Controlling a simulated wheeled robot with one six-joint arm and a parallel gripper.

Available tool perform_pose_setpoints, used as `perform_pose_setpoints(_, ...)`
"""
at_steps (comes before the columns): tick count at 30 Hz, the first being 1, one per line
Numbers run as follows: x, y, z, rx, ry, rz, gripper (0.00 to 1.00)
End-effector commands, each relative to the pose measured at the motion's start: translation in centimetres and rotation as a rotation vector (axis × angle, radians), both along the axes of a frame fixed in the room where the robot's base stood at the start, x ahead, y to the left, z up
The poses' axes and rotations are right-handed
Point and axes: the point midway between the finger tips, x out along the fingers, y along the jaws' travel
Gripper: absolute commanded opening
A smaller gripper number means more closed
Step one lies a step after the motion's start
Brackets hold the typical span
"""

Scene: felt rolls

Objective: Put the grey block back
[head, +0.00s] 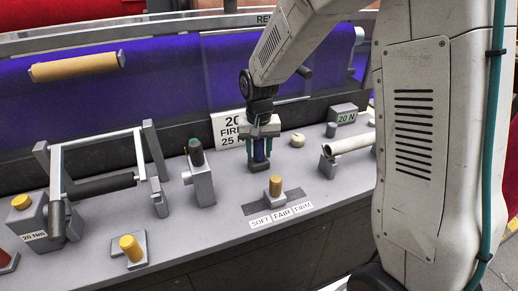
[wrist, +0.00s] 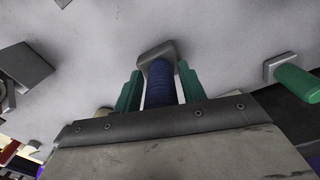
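A grey block (head: 257,167) with a blue ribbed handle stands upright at the middle of the grey bench. In the wrist view its grey end (wrist: 157,50) shows beyond the blue handle (wrist: 160,88). My gripper (head: 259,148) points down over it, with its green fingers on both sides of the blue handle. In the wrist view my gripper (wrist: 160,90) appears shut on the handle. I cannot tell whether the block touches the bench or hangs just above it.
A white sign (head: 228,128) stands behind.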

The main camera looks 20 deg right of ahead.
Motion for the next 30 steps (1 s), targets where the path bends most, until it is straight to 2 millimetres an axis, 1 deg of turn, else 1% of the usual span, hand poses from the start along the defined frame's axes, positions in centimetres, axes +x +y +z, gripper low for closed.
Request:
perform_pose_setpoints(9,0.0,0.0,0.1,0.000,0.000,0.000,0.50)
perform_pose_setpoints(11,0.0,0.0,0.4,0.000,-0.001,0.000,0.50)
perform_pose_setpoints(13,0.0,0.0,1.1,0.000,-0.002,0.000,0.50)
perform_pose_setpoints(17,0.1,0.0,3.5,0.001,-0.005,0.000,0.50)
perform_pose_setpoints(24,0.0,0.0,8.7,0.000,-0.004,0.000,0.50)
perform_pose_setpoints(27,0.0,0.0,10.4,0.000,-0.003,0.000,0.50)
perform_pose_setpoints(30,0.0,0.0,11.5,0.000,-0.001,0.000,0.50)
